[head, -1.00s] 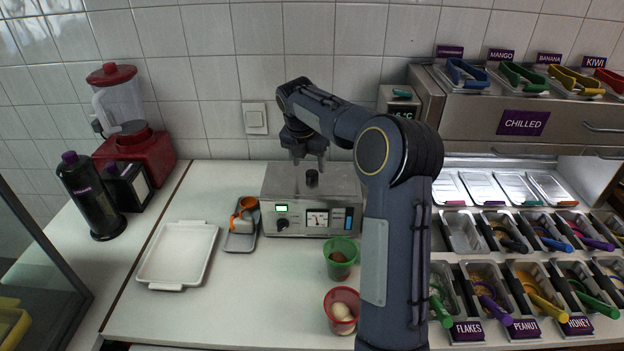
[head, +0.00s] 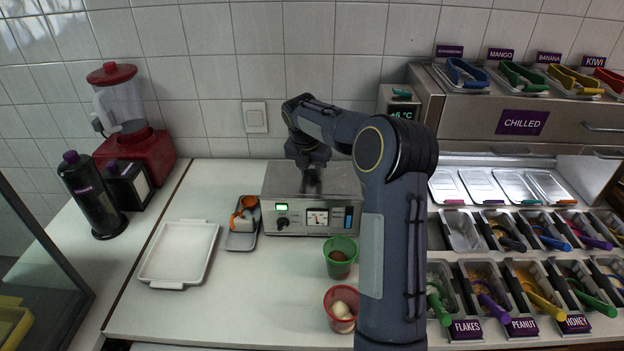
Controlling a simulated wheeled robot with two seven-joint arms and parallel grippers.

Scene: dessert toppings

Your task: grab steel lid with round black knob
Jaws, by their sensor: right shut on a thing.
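The steel lid (head: 338,179) lies on top of a steel appliance with a dial and a green display, at the back middle of the counter. Its round black knob is now hidden by my right gripper (head: 312,186). My right gripper points down over the lid and is shut on the knob. The lid looks flat and seated on the appliance. My left gripper is not in view.
A green cup (head: 340,257) and a red cup (head: 342,308) stand in front of the appliance. A small tray (head: 242,241) with an orange-handled item is at its left. A white tray (head: 179,254) lies further left. Topping bins (head: 463,231) fill the right.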

